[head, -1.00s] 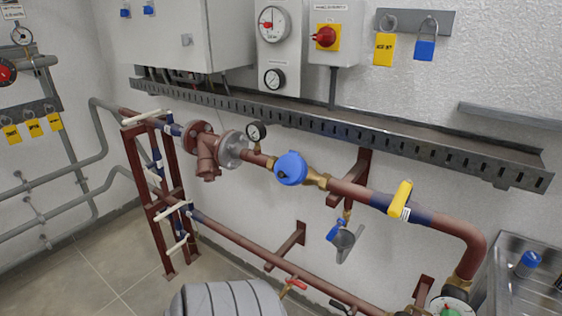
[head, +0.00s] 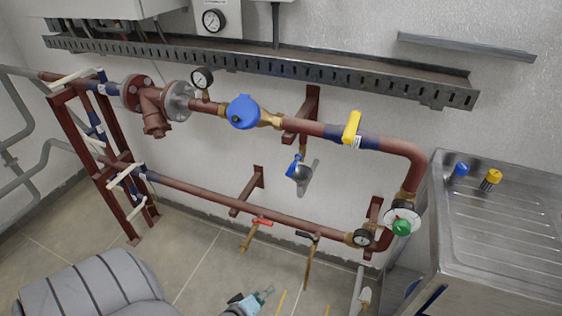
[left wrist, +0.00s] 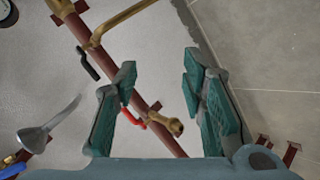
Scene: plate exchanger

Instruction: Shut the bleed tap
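Several small taps show, and I cannot tell which one is the bleed tap. A red-lever tap (head: 262,222) with a brass outlet sits on the lower brown pipe; its red lever also shows between my fingers in the left wrist view (left wrist: 131,119). A black-lever tap (head: 307,236) is to its right, also in the left wrist view (left wrist: 88,64). A blue-lever tap (head: 293,165) hangs above a grey funnel. My left gripper (head: 252,300) is low, below the red-lever tap; its fingers (left wrist: 160,70) are wide open and empty. My right gripper is not in view.
The upper brown pipe (head: 205,105) carries a blue round fitting (head: 242,112) and a yellow handle (head: 351,127). A steel sink (head: 500,215) stands at the right. Floor is clear between.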

